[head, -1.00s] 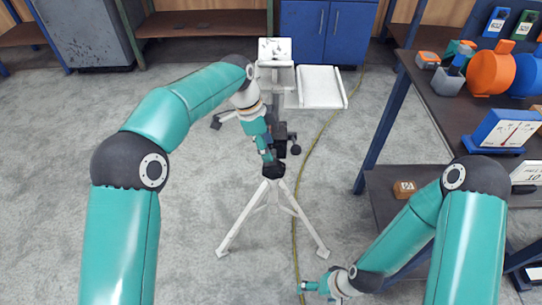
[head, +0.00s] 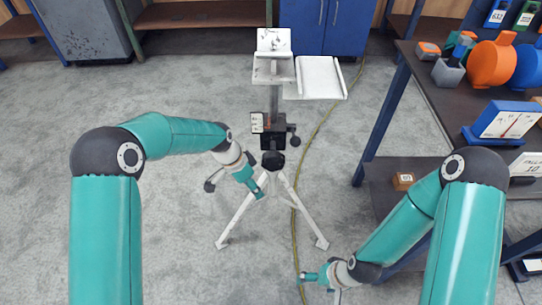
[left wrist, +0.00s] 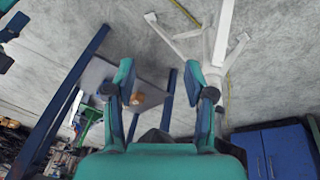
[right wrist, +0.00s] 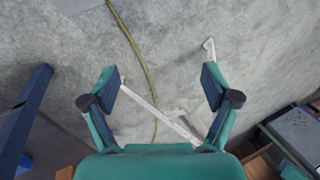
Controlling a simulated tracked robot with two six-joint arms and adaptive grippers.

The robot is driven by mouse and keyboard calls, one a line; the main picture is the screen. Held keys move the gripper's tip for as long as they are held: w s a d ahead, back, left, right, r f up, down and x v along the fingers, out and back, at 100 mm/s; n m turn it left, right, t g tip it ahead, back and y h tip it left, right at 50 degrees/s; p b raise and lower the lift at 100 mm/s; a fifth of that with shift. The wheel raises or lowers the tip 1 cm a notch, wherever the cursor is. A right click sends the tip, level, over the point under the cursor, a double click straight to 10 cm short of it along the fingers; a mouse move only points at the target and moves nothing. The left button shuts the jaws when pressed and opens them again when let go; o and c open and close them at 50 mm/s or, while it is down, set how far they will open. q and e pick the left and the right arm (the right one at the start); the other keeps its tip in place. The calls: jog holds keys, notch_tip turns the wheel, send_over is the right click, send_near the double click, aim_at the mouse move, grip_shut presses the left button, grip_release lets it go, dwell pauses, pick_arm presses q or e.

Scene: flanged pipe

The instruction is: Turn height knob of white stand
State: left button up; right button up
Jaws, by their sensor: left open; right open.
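The white stand (head: 274,70) is upright on the floor, with a tray-like top, a dark post and splayed tripod legs. A black block (head: 272,134) sits on the post, with a dark knob (head: 295,141) sticking out on its right. A black hub (head: 273,160) is below it. My left gripper (head: 258,191) is open and empty, low and left of the hub, overlapping a leg in the head view. Stand legs (left wrist: 223,32) show beyond its fingers in the left wrist view. My right gripper (head: 306,281) is open and empty, low in front of the stand.
A yellow cable (head: 310,150) runs along the floor right of the stand. A dark shelf table (head: 440,100) with orange and blue items stands at the right, with a small brown box (head: 403,181) on its lower shelf. A blue cabinet (head: 320,25) is behind. Floor at left is clear.

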pick_arm(q)
jog(key=s+a+f+n, duration=0.2)
jog(key=s+f, duration=0.3)
jog(key=shift+f+n, duration=0.35)
jog(key=shift+n, duration=0.05)
jog(key=s+f+n, duration=0.1)
jog(key=s, duration=0.2)
jog(key=s+a+f+n, duration=0.1)
jog(key=s+f+n, duration=0.1)
jog(key=s, duration=0.1)
jog(key=s+a+f+n, duration=0.1)
jog(key=s+f+n, duration=0.1)
jog(key=s, duration=0.1)
jog(key=shift+a+f, duration=0.15)
jog(key=shift+a, duration=0.1)
jog(key=shift+c, duration=1.2)
pick_arm(e)
jog(key=c, duration=0.5)
jog(key=shift+w+a, duration=0.1)
jog(key=shift+a, duration=0.1)
jog(key=c, duration=0.4)
pick_arm(q)
jog(key=s+a+f+n, duration=0.1)
jog(key=s+n, duration=0.4)
jog(key=s, duration=0.5)
jog(key=shift+s+a, duration=0.3)
jog(key=shift+a, duration=0.35)
jog(key=shift+f, duration=0.1)
